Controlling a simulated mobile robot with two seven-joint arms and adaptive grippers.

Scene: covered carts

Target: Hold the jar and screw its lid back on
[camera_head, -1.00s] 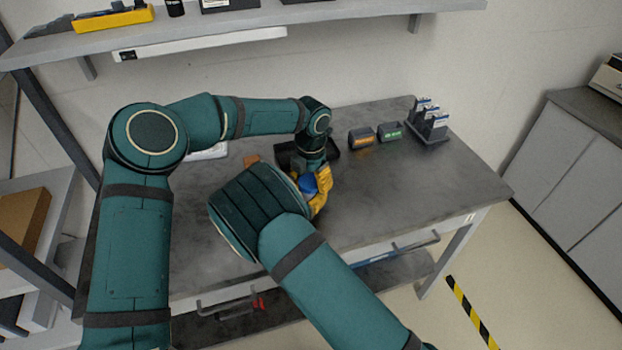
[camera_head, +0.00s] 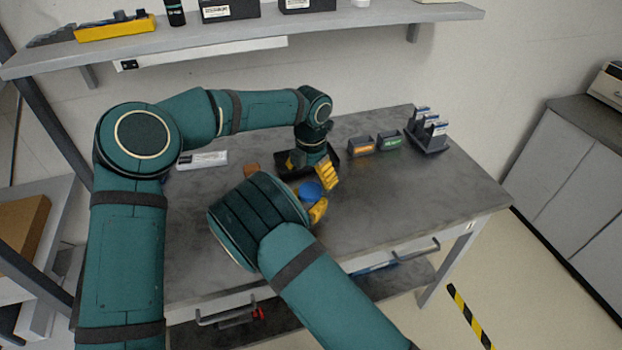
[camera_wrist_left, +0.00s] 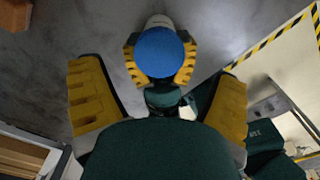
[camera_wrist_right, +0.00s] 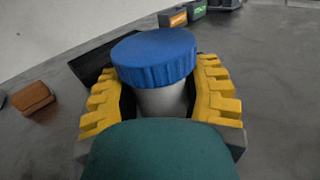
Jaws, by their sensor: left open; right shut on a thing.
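The blue lid (camera_head: 311,190) sits on top of the pale jar (camera_wrist_right: 162,101), seen closely in the right wrist view. It looks about level; how tightly it is threaded I cannot tell. My right gripper (camera_wrist_right: 160,95) is shut on the jar's body and holds it upright, a finger on each side below the lid. My left gripper (camera_head: 309,170) is open above the lid, fingers wide apart and clear of it. In the left wrist view the lid (camera_wrist_left: 160,52) shows between the left fingers, with the right gripper's fingers below it. My right arm hides most of the jar in the head view.
A black tray (camera_head: 342,156) lies on the grey table (camera_head: 420,200) behind the grippers, with a brown block (camera_head: 252,170) to its left. Two labelled bins (camera_head: 375,145) and a card rack (camera_head: 428,130) stand at the back right. A shelf (camera_head: 250,33) hangs above. The table's right side is clear.

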